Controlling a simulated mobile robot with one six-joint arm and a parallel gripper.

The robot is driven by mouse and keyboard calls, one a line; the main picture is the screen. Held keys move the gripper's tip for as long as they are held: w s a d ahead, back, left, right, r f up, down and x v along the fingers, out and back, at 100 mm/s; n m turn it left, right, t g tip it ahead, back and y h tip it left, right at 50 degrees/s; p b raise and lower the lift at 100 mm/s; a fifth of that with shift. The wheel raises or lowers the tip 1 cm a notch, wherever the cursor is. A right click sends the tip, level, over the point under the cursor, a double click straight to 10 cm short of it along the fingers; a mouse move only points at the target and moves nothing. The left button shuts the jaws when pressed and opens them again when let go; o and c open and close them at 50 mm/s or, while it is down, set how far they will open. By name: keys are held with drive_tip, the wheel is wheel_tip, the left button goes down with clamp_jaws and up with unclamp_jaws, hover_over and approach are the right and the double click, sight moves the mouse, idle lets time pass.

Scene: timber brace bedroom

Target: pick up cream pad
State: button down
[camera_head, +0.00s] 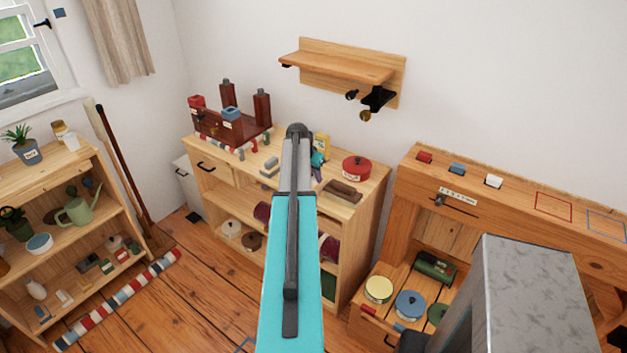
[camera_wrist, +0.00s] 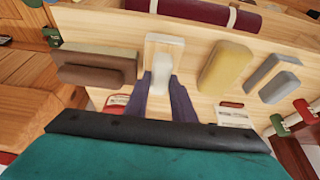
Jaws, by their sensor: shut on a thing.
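The cream pad (camera_wrist: 160,80) is a small whitish block in the middle of the wrist view. The two purple fingers of my gripper (camera_wrist: 161,77) are shut on its sides. Behind it is a pale, flat piece (camera_wrist: 164,43) of similar colour; I cannot tell whether the pad touches it. In the head view my arm covers the pad, and only a little of my gripper shows past the arm over the top of the wooden cabinet (camera_head: 367,193).
A brown block (camera_wrist: 97,66) lies to the left and a yellow block (camera_wrist: 225,67) close to the right, with grey blocks (camera_wrist: 281,87) beyond it. A red pot (camera_head: 356,169) stands on the cabinet top. A wall shelf (camera_head: 345,64) hangs above.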

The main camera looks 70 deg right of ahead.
sight(314, 178)
wheel_tip(314, 178, up, 9)
drive_tip(key=b, duration=0.2)
idle(0.4)
idle(0.4)
